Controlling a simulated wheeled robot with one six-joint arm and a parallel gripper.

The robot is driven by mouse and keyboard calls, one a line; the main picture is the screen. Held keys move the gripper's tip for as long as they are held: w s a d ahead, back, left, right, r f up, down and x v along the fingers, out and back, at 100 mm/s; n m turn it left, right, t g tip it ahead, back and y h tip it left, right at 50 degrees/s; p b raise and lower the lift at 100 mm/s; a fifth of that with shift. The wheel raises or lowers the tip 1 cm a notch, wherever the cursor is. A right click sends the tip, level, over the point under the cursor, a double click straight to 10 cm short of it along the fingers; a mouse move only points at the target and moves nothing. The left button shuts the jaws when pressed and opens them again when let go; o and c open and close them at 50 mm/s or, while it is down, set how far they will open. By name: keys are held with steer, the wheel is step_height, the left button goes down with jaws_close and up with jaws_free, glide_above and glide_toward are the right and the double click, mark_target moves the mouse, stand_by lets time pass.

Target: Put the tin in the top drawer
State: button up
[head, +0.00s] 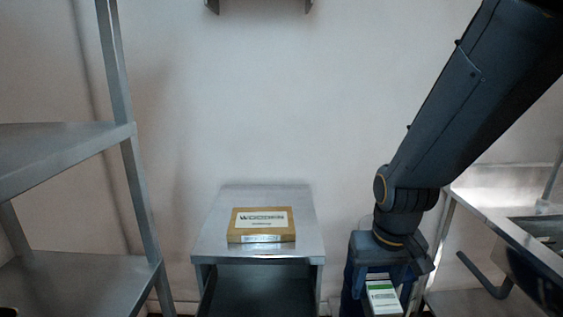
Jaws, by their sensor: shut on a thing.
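My gripper (385,282) points down at the lower right, shut on a small white and green block-shaped thing (383,298). I take this to be the tin, though its label is too small to read. It hangs to the right of a metal cabinet (225,215), apart from it. Below the cabinet's top is a dark, open space that looks like the top drawer (262,290) pulled out. The bottom picture edge cuts it off, so its front and floor are not fully seen.
A tan box with a white label (262,224) lies on the cabinet top. A metal shelf rack (75,145) stands at the left. A steel counter (505,222) with a basin stands at the right, close to my arm.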

mark_target(380, 307)
steer(key=shift+g, duration=0.3)
steer(key=s, duration=0.1)
steer(key=s+f, duration=0.2)
steer(key=shift+s+d, duration=0.1)
steer(key=shift+s, duration=0.2)
steer(key=w+f, duration=1.4)
steer(key=f, duration=0.4)
steer(key=shift+f, duration=0.35)
